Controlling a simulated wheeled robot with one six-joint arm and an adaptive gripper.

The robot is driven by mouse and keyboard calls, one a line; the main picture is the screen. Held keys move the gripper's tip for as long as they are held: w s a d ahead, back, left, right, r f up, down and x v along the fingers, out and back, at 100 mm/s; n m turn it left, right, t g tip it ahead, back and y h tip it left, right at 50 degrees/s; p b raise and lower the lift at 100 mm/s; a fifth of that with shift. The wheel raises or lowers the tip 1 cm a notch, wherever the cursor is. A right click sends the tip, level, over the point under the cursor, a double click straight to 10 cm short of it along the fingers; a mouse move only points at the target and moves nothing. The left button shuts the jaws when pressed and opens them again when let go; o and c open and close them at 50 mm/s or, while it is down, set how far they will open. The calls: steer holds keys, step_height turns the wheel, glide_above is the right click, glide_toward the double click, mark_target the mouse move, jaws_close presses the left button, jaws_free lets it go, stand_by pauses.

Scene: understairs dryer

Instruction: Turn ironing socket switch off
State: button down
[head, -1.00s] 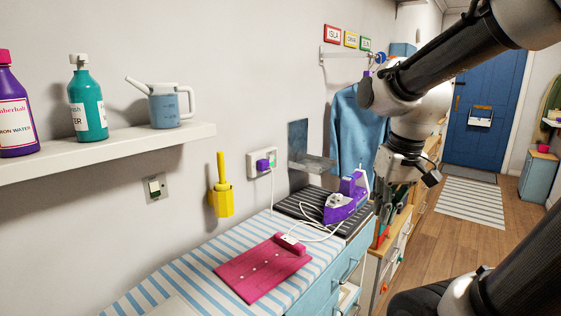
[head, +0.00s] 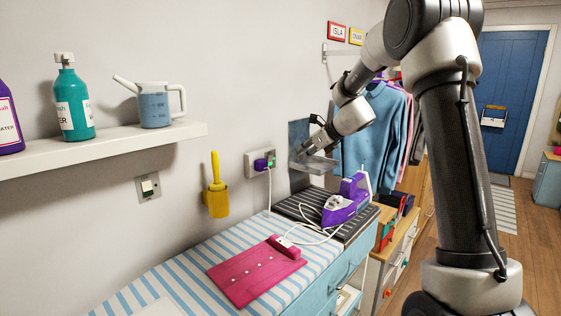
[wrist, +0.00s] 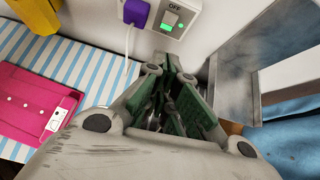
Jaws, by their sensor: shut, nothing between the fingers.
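The white ironing socket (head: 251,165) is on the wall above the ironing surface. A purple plug (head: 261,165) sits in it, with a white cord running down to the purple iron (head: 346,203). The socket's rocker switch (head: 270,160) is to the right of the plug and shows green. In the wrist view the switch (wrist: 171,20) has "OFF" printed above it and a green lit patch at its lower part. My gripper (head: 304,150) is shut and empty, to the right of the socket and apart from it. In the wrist view my gripper (wrist: 168,85) is below the switch.
A metal bracket (head: 299,134) juts from the wall close by my gripper. The iron stands on a dark ribbed mat (head: 296,208). A yellow brush holder (head: 216,198) and another wall switch (head: 149,187) are to the left. Blue clothes (head: 372,130) hang to the right.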

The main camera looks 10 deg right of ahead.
steer(key=shift+m, duration=0.4)
glide_toward(270, 162)
steer(key=shift+s+d+f+x, duration=0.1)
steer(key=shift+f+x, duration=0.05)
steer(key=shift+x, duration=0.8)
steer(key=shift+s+d+f+x, duration=0.1)
steer(key=shift+f+x, duration=0.05)
steer(key=shift+x, duration=0.8)
steer(key=shift+d+f+x, duration=0.1)
steer(key=shift+f+x, duration=0.05)
steer(key=shift+x, duration=0.75)
steer(key=shift+w+a+r, duration=0.2)
steer(key=shift+w+a, duration=0.1)
steer(key=shift+w, duration=0.05)
steer(key=shift+r, duration=0.15)
